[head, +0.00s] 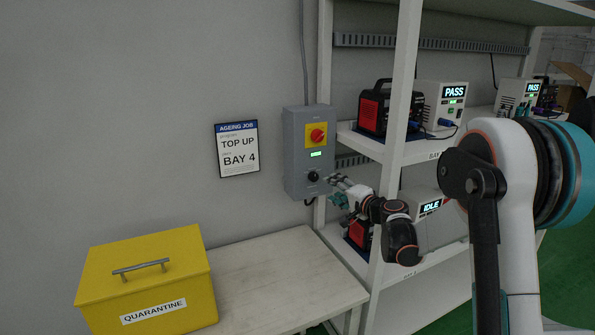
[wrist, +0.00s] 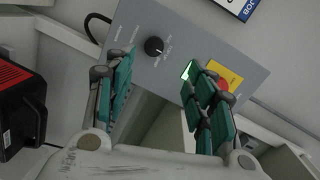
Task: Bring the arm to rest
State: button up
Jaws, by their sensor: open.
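My gripper (head: 337,191) is in front of the lower part of the grey control box (head: 294,150), which is fixed at the left end of the shelf rack. In the wrist view my gripper (wrist: 160,85) is open, with its teal fingers apart and nothing between them. The box's black knob (wrist: 154,46) shows beyond the fingertips, apart from them. In the head view the knob (head: 313,176) is just left of the gripper. The box also carries a red switch on a yellow plate (head: 317,135) and a lit green display (head: 316,154).
A yellow quarantine box (head: 150,280) stands on a pale bench (head: 275,280). The rack's white upright (head: 393,140) is close to my arm. Shelves hold black-and-red units (head: 388,105) and testers reading PASS (head: 443,100) and IDLE (head: 430,207). A job sign (head: 237,150) hangs on the wall.

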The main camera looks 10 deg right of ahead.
jog(key=s+a+r+n+g+h, duration=0.1)
jog(key=s+a+r+n+g, duration=0.2)
jog(key=s, duration=0.7)
jog(key=s+a+r+n+g, duration=0.25)
jog(key=s+a+r, duration=0.2)
jog(key=s, duration=0.65)
jog(key=s+d+f+n+g+h, duration=0.1)
jog(key=s+f, duration=0.1)
jog(key=s, duration=0.7)
jog(key=s+d+f+n+h, duration=0.1)
jog(key=s+f+n+h, duration=0.1)
jog(key=s, duration=0.7)
jog(key=s+d+f+n+g+h, duration=0.1)
jog(key=s+f, duration=0.3)
jog(key=s, duration=0.5)
jog(key=shift+s+d+n+g+h, duration=0.3)
jog(key=shift+d+n+g+h, duration=0.1)
jog(key=shift+n+h, duration=0.3)
jog(key=shift+f, duration=0.1)
